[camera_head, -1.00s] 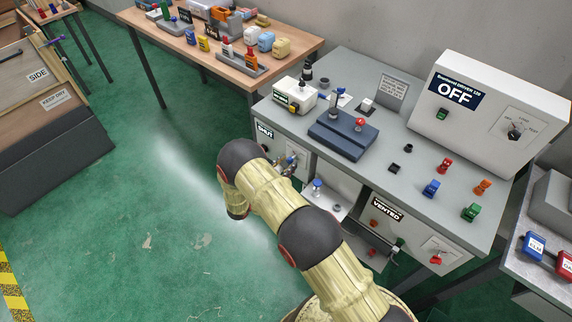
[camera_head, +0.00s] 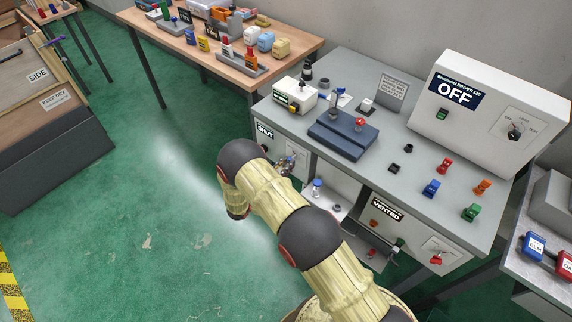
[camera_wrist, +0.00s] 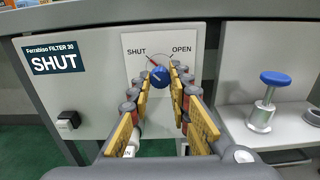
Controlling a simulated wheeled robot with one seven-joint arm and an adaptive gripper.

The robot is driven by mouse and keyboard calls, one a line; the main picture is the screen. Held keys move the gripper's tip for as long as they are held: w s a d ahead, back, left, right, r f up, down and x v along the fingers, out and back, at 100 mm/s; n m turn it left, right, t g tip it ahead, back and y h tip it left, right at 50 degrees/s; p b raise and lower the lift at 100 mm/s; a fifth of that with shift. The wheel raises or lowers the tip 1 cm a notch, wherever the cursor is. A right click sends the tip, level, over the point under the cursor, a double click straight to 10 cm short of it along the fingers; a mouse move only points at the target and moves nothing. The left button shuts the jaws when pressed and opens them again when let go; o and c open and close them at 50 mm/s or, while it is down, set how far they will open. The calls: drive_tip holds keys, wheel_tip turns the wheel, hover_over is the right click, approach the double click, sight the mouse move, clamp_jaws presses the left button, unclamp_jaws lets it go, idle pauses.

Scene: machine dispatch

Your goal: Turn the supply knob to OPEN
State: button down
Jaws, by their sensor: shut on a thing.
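The supply knob (camera_wrist: 160,77) is a blue round knob on a pale plate, with SHUT marked at its upper left and OPEN at its upper right. A red pointer line above it slants up and left toward SHUT. My gripper (camera_wrist: 162,85) is shut on the knob, with one finger on each side in the wrist view. The sign (camera_wrist: 54,61) beside the plate reads SHUT. In the head view, my gripper (camera_head: 286,166) is at the front of the grey cabinet, and my arm hides part of that area.
A blue-capped post (camera_wrist: 268,100) stands on a shelf to the right of the plate. A black push button (camera_wrist: 68,121) is at the lower left. A VENTED panel (camera_head: 386,207) with a red knob (camera_head: 436,259) is further right. The green floor at left is clear.

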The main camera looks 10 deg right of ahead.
drive_tip(key=shift+f+m, duration=0.1)
drive_tip(key=shift+m, duration=0.2)
drive_tip(key=shift+s+m+b, duration=0.1)
drive_tip(key=shift+m+b, duration=6.55)
drive_tip(key=shift+m, duration=1.95)
drive_tip(key=c, duration=1.7)
unclamp_jaws()
drive_tip(key=shift+c, duration=0.2)
drive_tip(key=shift+o, duration=0.5)
drive_tip(key=shift+a, duration=0.1)
drive_tip(key=v, duration=1.1)
drive_tip(key=shift+s+a, duration=0.2)
drive_tip(key=shift+a, duration=0.1)
